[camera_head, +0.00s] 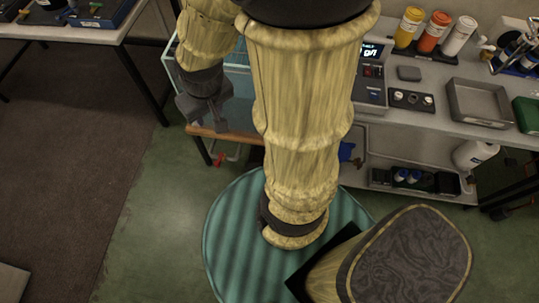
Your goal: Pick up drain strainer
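I cannot make out a drain strainer in the camera_head view. My gripper (207,112) is dark grey and hangs at the end of my yellowish arm, left of the middle. It appears in front of or above a clear glass-sided tank (236,54) on a wooden-edged stand. Its fingers are small and dark, so their opening is unclear, and I see nothing held. My arm hides much of the tank and the stand.
A grey bench at right carries yellow, orange and white bottles (460,36), a metal tray (479,102) and a box with a display (371,72). A red tap (228,157) is under the tank stand. A table (110,33) stands at upper left. Open floor (165,215) lies at left.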

